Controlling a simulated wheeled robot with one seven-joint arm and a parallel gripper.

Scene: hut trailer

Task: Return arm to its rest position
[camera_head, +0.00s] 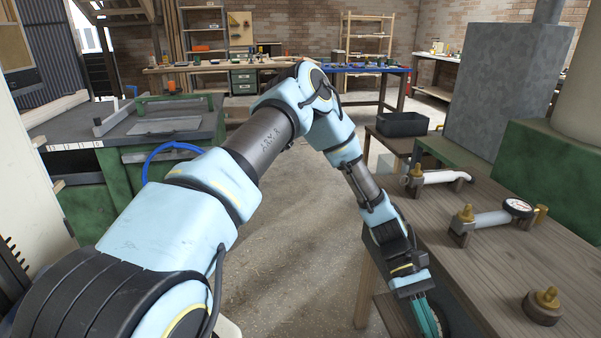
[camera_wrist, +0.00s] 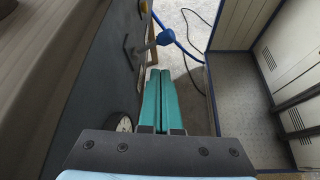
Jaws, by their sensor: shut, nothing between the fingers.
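My arm reaches out from the lower left of the head view, bends at the elbow in the middle and comes down at the right. My gripper (camera_head: 432,318) points downward beside the left edge of the wooden table (camera_head: 490,205); its tips are cut off by the bottom of the head view. In the wrist view my gripper (camera_wrist: 160,72) has its two teal fingers side by side and closed, with nothing between them.
Brass-ended fittings (camera_head: 465,215) and a black bin (camera_head: 402,124) stand on wooden surfaces at the right. The concrete floor (camera_head: 300,220) between is open.

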